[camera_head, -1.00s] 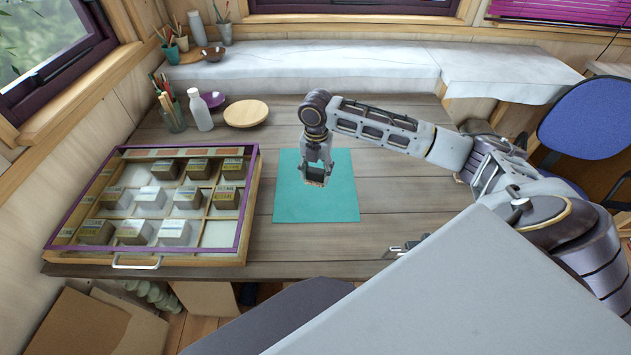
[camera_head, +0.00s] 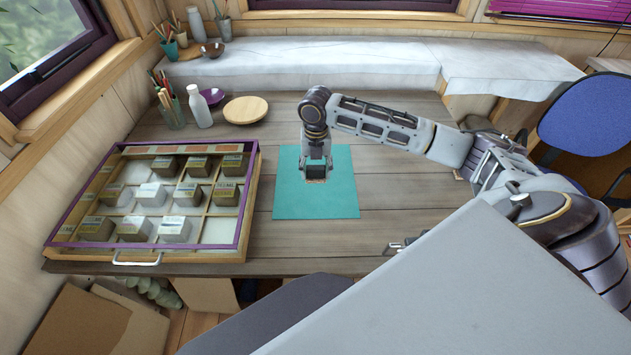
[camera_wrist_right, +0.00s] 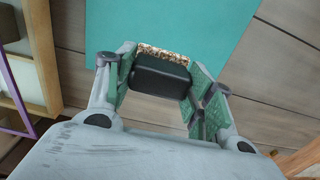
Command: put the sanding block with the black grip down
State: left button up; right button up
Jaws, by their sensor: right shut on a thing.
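The sanding block with the black grip (camera_head: 316,172) is between the fingers of my right gripper (camera_head: 317,166), over the teal mat (camera_head: 290,204). In the right wrist view, my right gripper (camera_wrist_right: 160,85) is shut on the block's black grip (camera_wrist_right: 160,76). A speckled brown strip of the block shows along its far edge, with the mat (camera_wrist_right: 205,30) beyond it. The block is low over the mat; I cannot tell whether it touches. My left gripper is not seen.
A wooden case with a purple frame (camera_head: 243,217) stands on the left, with several blocks in its compartments. The mat around the block is clear.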

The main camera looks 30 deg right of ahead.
jog(key=shift+f, duration=2.95)
jog(key=shift+f, duration=0.1)
jog(key=shift+f, duration=1.8)
jog(key=o, duration=1)
jog(key=shift+f, duration=0.1)
notch_tip(320, 180, up, 12)
jog(key=shift+r, duration=0.15)
